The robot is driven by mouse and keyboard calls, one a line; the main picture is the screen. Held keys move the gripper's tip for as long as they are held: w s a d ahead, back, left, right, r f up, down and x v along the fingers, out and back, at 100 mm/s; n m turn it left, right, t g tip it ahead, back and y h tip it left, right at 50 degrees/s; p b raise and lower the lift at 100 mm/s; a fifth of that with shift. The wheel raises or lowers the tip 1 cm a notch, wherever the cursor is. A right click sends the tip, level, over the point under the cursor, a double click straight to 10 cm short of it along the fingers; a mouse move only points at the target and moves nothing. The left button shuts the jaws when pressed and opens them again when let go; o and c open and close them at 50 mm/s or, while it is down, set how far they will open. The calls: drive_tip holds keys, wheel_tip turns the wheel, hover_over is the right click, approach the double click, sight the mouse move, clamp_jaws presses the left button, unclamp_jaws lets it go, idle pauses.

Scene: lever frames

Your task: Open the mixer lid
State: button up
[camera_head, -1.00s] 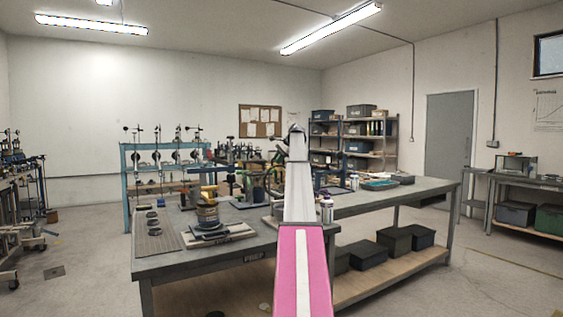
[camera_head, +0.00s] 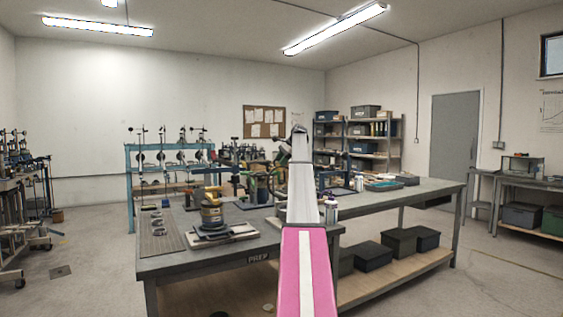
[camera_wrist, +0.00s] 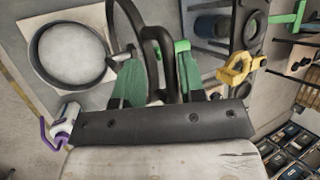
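In the wrist view my gripper (camera_wrist: 160,78) shows its dark palm bar and two green finger-like parts standing apart. A dark looped handle (camera_wrist: 160,50) rises between them; I cannot tell whether they touch it.
A yellow hooked part (camera_wrist: 240,66) is to the right of the gripper in the wrist view, and a purple handle (camera_wrist: 45,130) at lower left. Dark bins (camera_head: 372,257) sit on the lower shelf.

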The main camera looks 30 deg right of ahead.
drive_tip(key=shift+d+r, duration=0.1)
drive_tip(key=v, duration=1)
drive_tip(key=shift+r, duration=0.2)
drive_tip(key=shift+s+d, duration=0.1)
